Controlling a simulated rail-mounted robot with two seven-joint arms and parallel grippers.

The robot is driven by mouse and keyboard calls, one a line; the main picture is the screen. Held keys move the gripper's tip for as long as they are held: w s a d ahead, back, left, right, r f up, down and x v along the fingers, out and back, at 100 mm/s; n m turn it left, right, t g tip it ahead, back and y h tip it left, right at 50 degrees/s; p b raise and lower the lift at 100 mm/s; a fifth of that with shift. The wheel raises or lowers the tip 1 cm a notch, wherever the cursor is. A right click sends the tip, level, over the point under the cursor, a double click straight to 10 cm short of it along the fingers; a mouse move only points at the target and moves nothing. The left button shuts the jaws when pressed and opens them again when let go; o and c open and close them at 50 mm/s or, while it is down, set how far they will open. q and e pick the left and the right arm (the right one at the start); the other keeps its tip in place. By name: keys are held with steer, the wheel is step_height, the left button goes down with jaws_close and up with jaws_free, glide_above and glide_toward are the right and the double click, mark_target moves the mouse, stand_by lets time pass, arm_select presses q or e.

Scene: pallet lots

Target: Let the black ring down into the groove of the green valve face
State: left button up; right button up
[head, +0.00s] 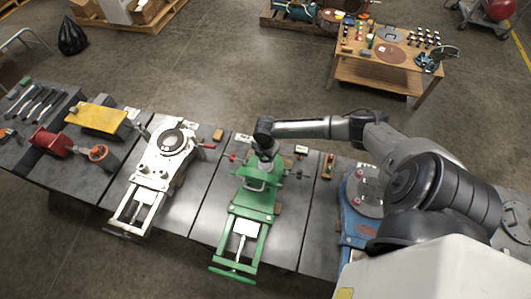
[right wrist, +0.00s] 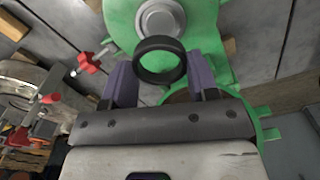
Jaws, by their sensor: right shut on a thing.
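The black ring (right wrist: 160,44) is between the two purple fingers of my right gripper (right wrist: 161,74) in the right wrist view. The ring is over the green valve (right wrist: 202,14), near a round grey metal part at its middle. I cannot tell whether the ring touches the valve face. The groove is not clearly visible. In the head view the right gripper (head: 264,156) is above the upper part of the green valve (head: 249,207) and hides much of its face. The ring cannot be made out there. My left gripper is not in view.
A white valve (head: 149,177) stands left of the green one, and a blue one (head: 353,222) stands right. A red vice (head: 50,141) and yellow block (head: 96,118) are at the left. Red-handled clamps (right wrist: 88,62) flank the green valve. A wooden table (head: 383,76) stands behind.

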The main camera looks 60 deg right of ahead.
mark_target(265, 165)
steer(key=shift+f+b, duration=1.75)
steer(key=shift+f, duration=1.1)
steer(key=shift+p, duration=0.6)
steer(key=shift+f+b, duration=0.6)
steer(key=shift+f, duration=0.2)
stand_by(0.5)
steer(key=o, duration=1)
steer(key=shift+r, duration=0.1)
